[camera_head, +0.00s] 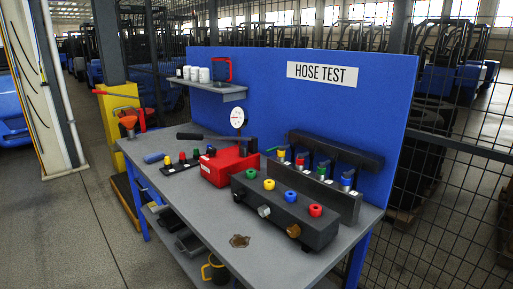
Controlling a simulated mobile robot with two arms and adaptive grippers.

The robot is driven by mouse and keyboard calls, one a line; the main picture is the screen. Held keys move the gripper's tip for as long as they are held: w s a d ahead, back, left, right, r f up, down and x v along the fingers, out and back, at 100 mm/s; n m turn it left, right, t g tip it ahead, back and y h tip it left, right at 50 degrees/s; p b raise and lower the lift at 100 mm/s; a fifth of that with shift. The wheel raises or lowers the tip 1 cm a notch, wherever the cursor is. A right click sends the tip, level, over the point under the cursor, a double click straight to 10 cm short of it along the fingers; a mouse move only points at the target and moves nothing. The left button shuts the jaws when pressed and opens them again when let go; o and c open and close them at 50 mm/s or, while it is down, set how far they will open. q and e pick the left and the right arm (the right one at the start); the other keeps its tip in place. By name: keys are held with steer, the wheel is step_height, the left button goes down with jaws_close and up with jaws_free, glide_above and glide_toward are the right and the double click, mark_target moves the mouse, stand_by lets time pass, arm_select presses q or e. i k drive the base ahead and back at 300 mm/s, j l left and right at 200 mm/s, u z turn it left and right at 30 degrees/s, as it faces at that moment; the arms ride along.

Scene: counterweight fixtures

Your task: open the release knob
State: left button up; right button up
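A red box-shaped unit (229,166) stands mid-bench, with a round white dial gauge (238,118) above it and a black part at its right end. A black block (285,213) stands in front to the right, with yellow, blue, green and red ring-shaped caps on top. Its front face carries a dark fitting, a silver fitting (264,211) and a brass fitting (294,231). I cannot tell which part, if any of these, is the release knob, or whether it is open. Neither of my grippers is in view.
The grey bench (205,222) has free room at its front left. A brown flat piece (240,241) lies near its front edge. A rack with colored connectors (318,174) stands behind the block. A blue "HOSE TEST" panel (275,85) and mesh fence close the back.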

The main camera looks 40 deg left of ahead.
mark_target(211, 151)
steer(key=i+j+z, duration=0.1)
steer(key=j+z, duration=0.15)
steer(key=j, duration=0.5)
steer(key=j+z, duration=0.25)
steer(key=j, duration=0.55)
steer(key=j+z, duration=0.25)
steer(key=j, duration=0.5)
steer(key=k+j+z, duration=0.25)
steer(key=j, duration=0.5)
steer(key=i, duration=0.05)
